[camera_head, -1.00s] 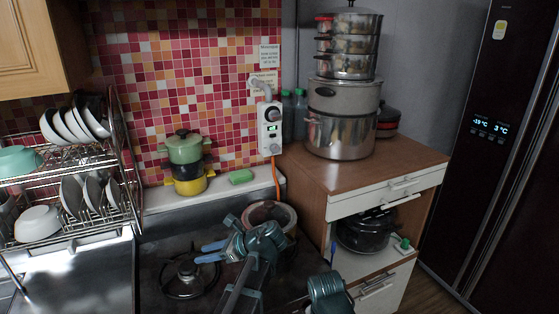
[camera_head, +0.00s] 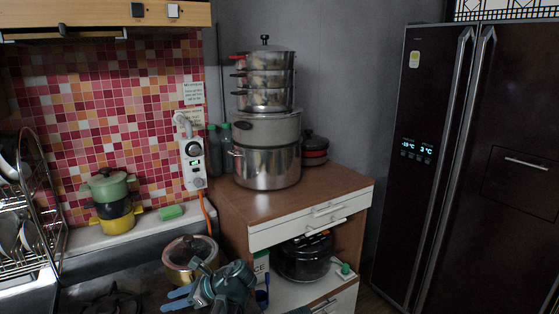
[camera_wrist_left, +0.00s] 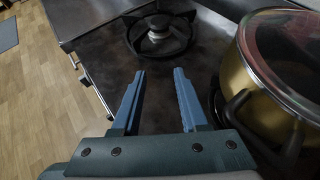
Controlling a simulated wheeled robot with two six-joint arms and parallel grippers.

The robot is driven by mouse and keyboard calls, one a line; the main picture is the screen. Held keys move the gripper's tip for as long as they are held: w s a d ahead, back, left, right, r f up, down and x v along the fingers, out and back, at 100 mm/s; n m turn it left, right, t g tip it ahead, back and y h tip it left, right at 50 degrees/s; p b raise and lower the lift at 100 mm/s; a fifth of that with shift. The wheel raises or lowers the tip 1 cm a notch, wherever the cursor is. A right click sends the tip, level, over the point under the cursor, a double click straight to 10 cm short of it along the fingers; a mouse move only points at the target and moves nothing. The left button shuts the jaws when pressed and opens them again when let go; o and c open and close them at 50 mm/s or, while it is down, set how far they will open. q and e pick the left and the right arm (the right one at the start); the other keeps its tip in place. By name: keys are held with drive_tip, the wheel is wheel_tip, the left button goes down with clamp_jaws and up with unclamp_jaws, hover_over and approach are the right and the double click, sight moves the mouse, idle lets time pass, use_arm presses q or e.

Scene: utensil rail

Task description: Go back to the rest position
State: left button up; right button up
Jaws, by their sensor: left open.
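I see no contact between the fingers and the pot. My right gripper is not in view.
A wooden cabinet (camera_head: 345,187) with stacked steel pots (camera_head: 266,165) stands right of the stove. A dark pot (camera_head: 304,262) sits in its open shelf. A dish rack (camera_head: 45,225) is at left, small stacked pots (camera_head: 112,208) on the ledge, a dark fridge (camera_head: 420,90) at right.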

use_arm(q)
drive_tip(key=shift+s+d+f+n+h, duration=0.2)
drive_tip(key=shift+s+f+n+h, duration=0.15)
drive_tip(key=shift+f, duration=0.2)
drive_tip(key=s+d+f+n+h+p, duration=0.1)
drive_tip(key=s+d+f+n+h, duration=0.1)
drive_tip(key=d, duration=0.5)
drive_tip(key=s+d+f+n+h, duration=0.3)
drive_tip(key=s+d+n+h, duration=0.2)
drive_tip(key=s+d+n, duration=0.2)
drive_tip(key=s+d+f+n+g+h+p, duration=0.1)
drive_tip(key=s+d+f+n+h, duration=0.1)
drive_tip(key=s+d+n, duration=0.3)
drive_tip(key=s+d+h, duration=0.1)
drive_tip(key=d, duration=0.2)
drive_tip(key=shift+f+p, duration=0.3)
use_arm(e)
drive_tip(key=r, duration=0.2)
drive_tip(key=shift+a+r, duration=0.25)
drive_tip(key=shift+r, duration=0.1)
